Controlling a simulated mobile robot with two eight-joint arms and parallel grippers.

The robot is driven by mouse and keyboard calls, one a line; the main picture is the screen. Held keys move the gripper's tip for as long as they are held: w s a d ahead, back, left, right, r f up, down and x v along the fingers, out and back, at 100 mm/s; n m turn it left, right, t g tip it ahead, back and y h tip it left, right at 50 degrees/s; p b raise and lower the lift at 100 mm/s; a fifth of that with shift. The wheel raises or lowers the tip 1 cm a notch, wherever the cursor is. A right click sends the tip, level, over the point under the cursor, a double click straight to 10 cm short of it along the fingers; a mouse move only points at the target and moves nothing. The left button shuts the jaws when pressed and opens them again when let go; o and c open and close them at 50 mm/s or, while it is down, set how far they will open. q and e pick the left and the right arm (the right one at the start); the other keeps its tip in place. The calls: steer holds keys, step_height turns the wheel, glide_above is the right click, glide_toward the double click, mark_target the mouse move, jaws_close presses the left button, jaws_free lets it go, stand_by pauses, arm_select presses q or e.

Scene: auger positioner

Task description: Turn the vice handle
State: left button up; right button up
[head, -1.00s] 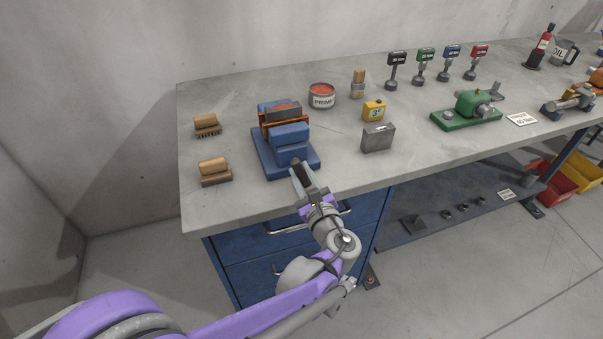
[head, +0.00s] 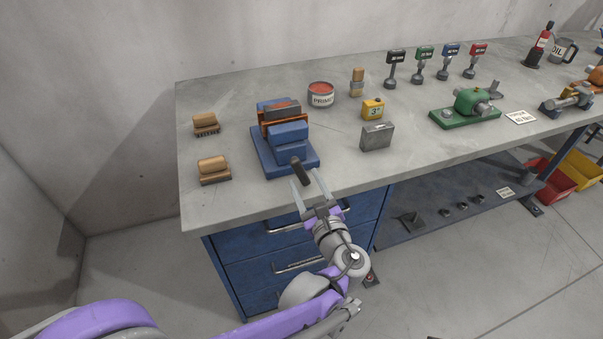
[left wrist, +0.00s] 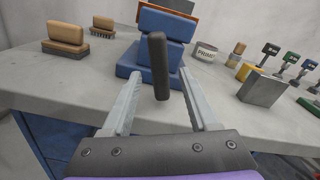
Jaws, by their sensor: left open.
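The blue vice (head: 290,146) stands near the front left of the bench, with an orange piece and a grey block between its jaws. Its dark handle (head: 300,172) sticks out at the front, tilted in the head view. In the left wrist view the handle (left wrist: 158,66) stands nearly upright in front of the blue vice (left wrist: 168,22). My left gripper (head: 307,178) is open, with its fingers on either side of the handle and a gap to each. In the left wrist view its fingertips (left wrist: 162,63) flank the handle without touching it. My right gripper is not in view.
Two wooden brushes (head: 214,170) lie left of the vice. A grey metal box (head: 377,136), a yellow box (head: 373,109) and a primer tin (head: 321,95) stand to its right. Blue drawers (head: 300,258) with handles sit under the bench's front edge.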

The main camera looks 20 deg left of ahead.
arm_select(q)
steer(key=v, duration=0.7)
